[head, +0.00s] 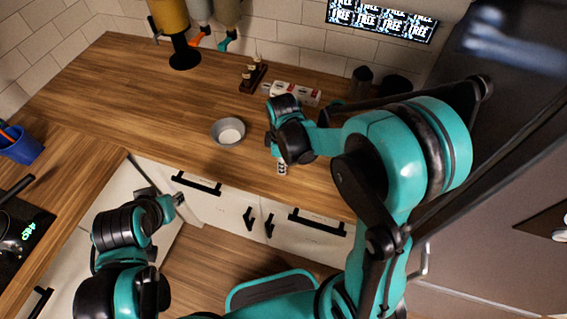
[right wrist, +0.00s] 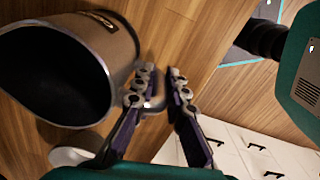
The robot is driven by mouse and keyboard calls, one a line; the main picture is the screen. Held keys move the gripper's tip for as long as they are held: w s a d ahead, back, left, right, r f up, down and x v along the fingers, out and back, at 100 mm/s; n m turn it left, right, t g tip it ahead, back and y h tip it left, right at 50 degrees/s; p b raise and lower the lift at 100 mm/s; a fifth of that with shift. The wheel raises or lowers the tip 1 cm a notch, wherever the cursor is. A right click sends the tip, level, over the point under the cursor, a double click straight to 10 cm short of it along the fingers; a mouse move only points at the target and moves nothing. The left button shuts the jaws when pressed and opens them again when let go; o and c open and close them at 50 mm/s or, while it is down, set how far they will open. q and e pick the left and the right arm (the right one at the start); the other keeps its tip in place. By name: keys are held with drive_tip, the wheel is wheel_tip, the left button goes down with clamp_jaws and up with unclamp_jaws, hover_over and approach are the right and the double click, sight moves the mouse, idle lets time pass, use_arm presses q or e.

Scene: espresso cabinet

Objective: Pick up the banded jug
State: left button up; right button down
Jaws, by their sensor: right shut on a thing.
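The banded jug (right wrist: 112,48) fills the left of the right wrist view, with a tan, shiny wall, a silver rim and a dark inside. Its mouth is turned toward the camera. My right gripper (right wrist: 160,92) is shut on the jug's handle, one finger on each side. In the head view my right gripper (head: 282,165) is at the counter's front edge; I cannot clearly pick out the jug there, as my arm covers that area. My left gripper (head: 178,199) is low in front of the cabinets, away from the jug; its jaws are too small to read.
A grey bowl-like vessel (head: 228,131) with a pale inside stands on the wooden counter (head: 130,100), left of my right gripper. A red and white box (head: 296,93) and a dark small-bottle rack (head: 253,77) stand behind. Dispensers hang at the back.

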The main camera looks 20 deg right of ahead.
drive_tip(key=shift+r, duration=0.7)
drive_tip(key=r, duration=0.1)
drive_tip(key=r+p, duration=0.1)
drive_tip(key=shift+s+d+r, duration=0.1)
drive_tip(key=shift+s+r, duration=0.15)
drive_tip(key=shift+r, duration=0.05)
drive_tip(key=s+d+r+p, duration=0.1)
drive_tip(key=s+d+r, duration=0.1)
drive_tip(key=s, duration=0.3)
drive_tip(key=s+d+r+p, duration=0.2)
drive_tip(key=s+r, duration=0.2)
drive_tip(key=shift+s+d+r, duration=0.25)
drive_tip(key=shift+s+d, duration=0.05)
drive_tip(key=shift+s, duration=0.1)
